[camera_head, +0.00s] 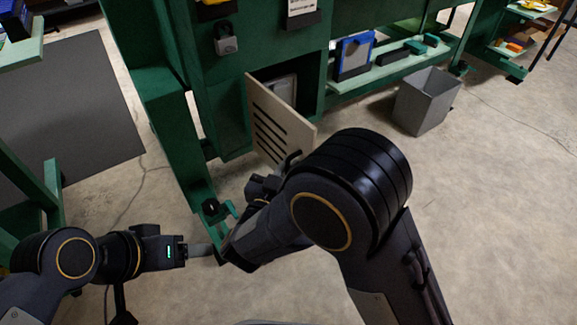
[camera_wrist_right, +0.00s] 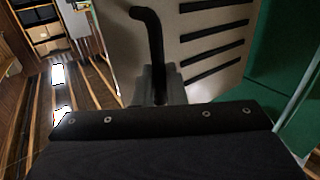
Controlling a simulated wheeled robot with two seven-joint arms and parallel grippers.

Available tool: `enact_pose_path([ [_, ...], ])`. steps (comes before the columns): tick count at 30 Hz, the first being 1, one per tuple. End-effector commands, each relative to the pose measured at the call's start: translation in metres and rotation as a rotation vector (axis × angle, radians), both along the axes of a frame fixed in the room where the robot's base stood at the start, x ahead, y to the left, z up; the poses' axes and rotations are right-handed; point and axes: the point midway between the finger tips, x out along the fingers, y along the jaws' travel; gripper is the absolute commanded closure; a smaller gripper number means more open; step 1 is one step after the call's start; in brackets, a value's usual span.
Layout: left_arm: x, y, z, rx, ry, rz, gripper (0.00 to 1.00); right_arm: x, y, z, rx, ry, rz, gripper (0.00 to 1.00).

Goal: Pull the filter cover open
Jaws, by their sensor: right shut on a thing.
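The filter cover (camera_head: 280,118) is a beige panel with dark slots, low on the green wall unit. It stands swung out at an angle, with part of the opening behind it showing. Its black bent handle (camera_wrist_right: 150,30) is near the cover's free edge. My right gripper (camera_wrist_right: 158,86) is shut on the handle; in the head view my right arm hides most of the grip. A pale framed thing (camera_head: 283,88), perhaps the filter, shows inside the opening. My left gripper (camera_head: 200,250) is away from the cover, at lower left, seen from the side; its finger gap cannot be made out.
A grey bin (camera_head: 426,100) stands on the floor right of the cover. A green shelf (camera_head: 385,68) holds a blue-framed panel (camera_head: 354,55). A padlock (camera_head: 225,40) hangs above left. A green post foot (camera_head: 212,205) is near my left gripper. Floor before the cover is bare.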

Motion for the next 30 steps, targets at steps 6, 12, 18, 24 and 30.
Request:
enact_pose_path([
  [6,0.0,0.0,0.001,0.0,0.0,0.0,0.33,0.0022,0.0033,0.0024,0.007,-0.007,0.008,1.0],
  [12,0.0,-0.0001,0.0009,0.0,0.0,0.0,0.33,0.0024,0.0036,0.0027,0.008,-0.008,0.008,1.0],
  [18,0.0,0.0,0.001,0.0,0.0,0.0,0.33,0.0025,0.0035,0.0028,0.008,-0.008,0.008,0.79],
  [24,0.0,0.0,0.0009,0.0,0.0,0.0,0.33,0.0018,0.0022,0.0017,0.004,-0.004,0.005,0.73],
  [30,0.0,0.0,0.0028,0.0,0.0,0.0,0.33,-0.0044,0.0041,0.0018,0.002,-0.003,0.005,0.73],
])
